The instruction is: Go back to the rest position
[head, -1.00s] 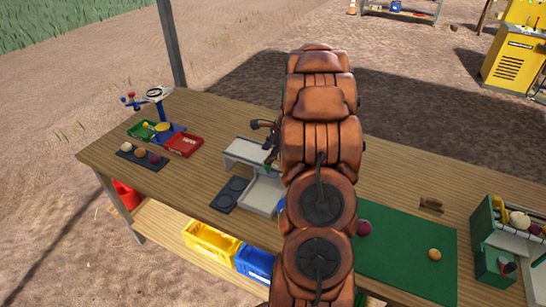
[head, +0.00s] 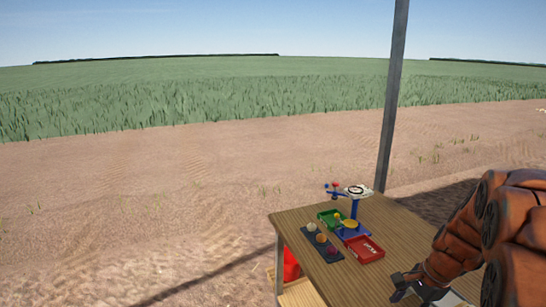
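My orange-brown arm (head: 462,240) comes in from the right edge in the head view and reaches down over the table. At its lower end a small dark part, which looks like my gripper (head: 403,283), shows near the bottom edge. It is too small to tell whether its fingers are open or shut, and I see nothing clearly held. A pale grey piece (head: 445,297), probably the elevator's top, shows below the arm and is mostly hidden.
The wooden table (head: 345,280) holds a red tray (head: 367,250), a green tray (head: 327,216), a blue stand with a dial (head: 356,192) and a dark strip (head: 318,243) with several onions. A grey post (head: 392,100) rises behind. Open dirt lies left.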

